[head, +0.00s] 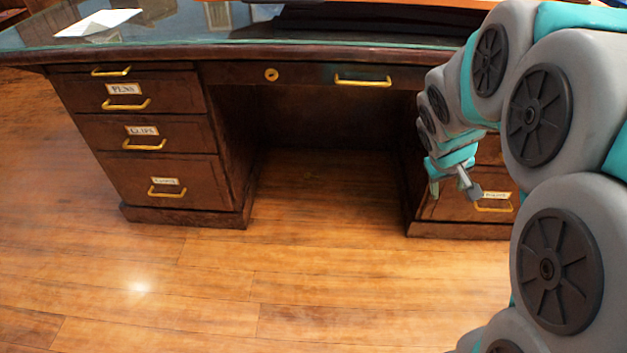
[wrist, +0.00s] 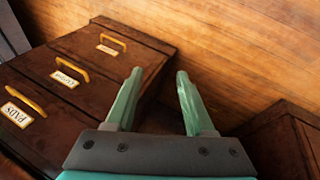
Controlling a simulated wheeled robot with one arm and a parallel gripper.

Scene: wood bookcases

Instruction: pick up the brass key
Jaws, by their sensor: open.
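I cannot make out a brass key for certain in either view. A small round brass fitting (head: 271,74) sits on the desk's middle drawer (head: 305,74), left of that drawer's handle. It is too small to tell whether it is only a lock or has a key in it. My gripper (head: 453,188) hangs in front of the desk's right drawer stack, pointing down, well to the right of the fitting. In the wrist view, my gripper's two green fingers (wrist: 158,75) are spread apart with nothing between them.
The dark wood desk (head: 330,50) has a glass top with white paper (head: 97,23). Its left drawers (head: 155,138) have brass handles and labels. Labelled drawers (wrist: 80,85) show left of my fingers in the wrist view. The knee space and wooden floor (head: 300,280) are clear.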

